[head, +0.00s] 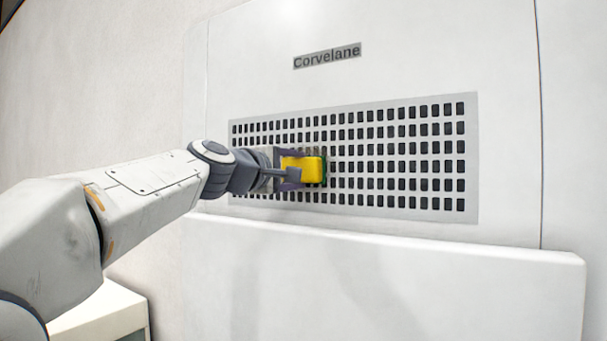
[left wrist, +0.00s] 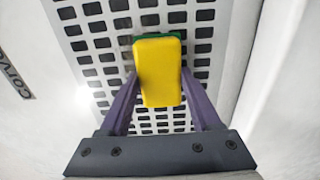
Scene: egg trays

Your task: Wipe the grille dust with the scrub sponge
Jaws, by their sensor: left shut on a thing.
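The scrub sponge (head: 304,168), yellow with a green scrub face, is held by my left gripper (head: 291,172). In the left wrist view the sponge (left wrist: 158,72) sits between the two purple fingers of my left gripper (left wrist: 158,92), which are shut on it. Its green side faces the grille (head: 400,160), a grey panel with rows of dark square holes. The sponge is at the grille, left of its middle; it looks in contact, but the sponge hides the meeting face. My right gripper is not in view.
The grille is set in a white upright panel with a "Corvelane" label (head: 327,56) above it. A white ledge (head: 450,250) juts out below the grille. A pale box-shaped thing (head: 105,312) stands at the lower left. The right part of the grille is unobstructed.

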